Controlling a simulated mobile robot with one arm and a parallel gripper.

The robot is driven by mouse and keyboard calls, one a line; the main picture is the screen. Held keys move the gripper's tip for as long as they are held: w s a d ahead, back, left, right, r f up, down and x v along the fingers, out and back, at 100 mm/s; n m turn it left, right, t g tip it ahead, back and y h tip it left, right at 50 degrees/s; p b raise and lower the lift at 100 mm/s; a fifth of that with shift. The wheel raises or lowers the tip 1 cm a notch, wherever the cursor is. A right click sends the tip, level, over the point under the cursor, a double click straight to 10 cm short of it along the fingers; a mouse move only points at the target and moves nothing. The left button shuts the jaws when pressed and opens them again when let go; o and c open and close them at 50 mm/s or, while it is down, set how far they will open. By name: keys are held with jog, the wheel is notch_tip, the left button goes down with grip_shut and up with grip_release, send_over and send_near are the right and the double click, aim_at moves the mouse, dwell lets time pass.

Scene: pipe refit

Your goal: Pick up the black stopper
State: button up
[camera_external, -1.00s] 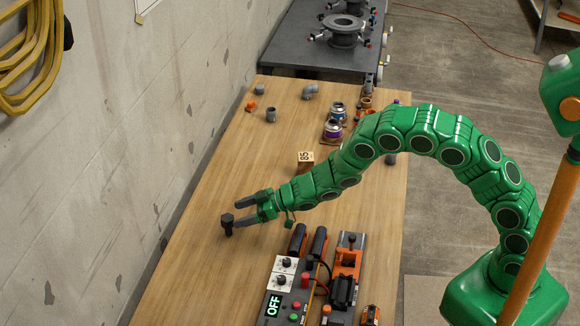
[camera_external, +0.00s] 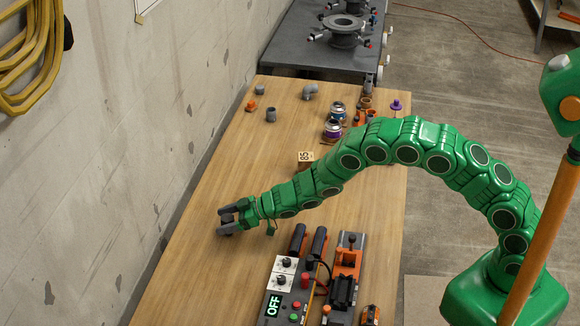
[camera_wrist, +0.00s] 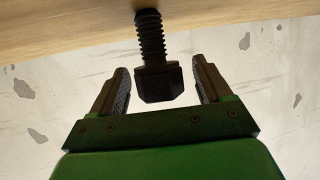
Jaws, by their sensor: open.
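The black stopper (camera_wrist: 157,80) shows in the wrist view with its threaded shank against the wooden table and its wide head between my jaws. My gripper (camera_wrist: 162,82) is open, with one finger on each side of the head and a visible gap on both sides. In the external view my gripper (camera_external: 226,221) is low over the left part of the table, and its fingers mostly hide the stopper.
The wooden table (camera_external: 240,150) is clear around my gripper. A control box (camera_external: 283,285) reading OFF and a black-and-orange fixture (camera_external: 345,275) stand to the right. A small block marked 85 (camera_external: 305,156) and pipe fittings (camera_external: 310,91) lie farther back. The wall runs along the left.

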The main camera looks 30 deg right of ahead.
jog(key=shift+w+a+f, duration=0.3)
jog(key=shift+a+f, duration=0.05)
jog(key=shift+a, duration=0.15)
jog(key=c, duration=1)
jog(key=shift+r, duration=0.2)
jog(key=shift+r, duration=0.25)
jog(key=s+d+r, duration=0.2)
jog(key=s+r, duration=0.1)
jog(key=r, duration=0.1)
jog(key=s+d+r, duration=0.3)
jog(key=s+r, duration=0.1)
jog(key=s+d+r, duration=0.3)
jog(key=s+r, duration=0.1)
jog(key=shift+d+r, duration=0.1)
jog(key=shift+d, duration=0.15)
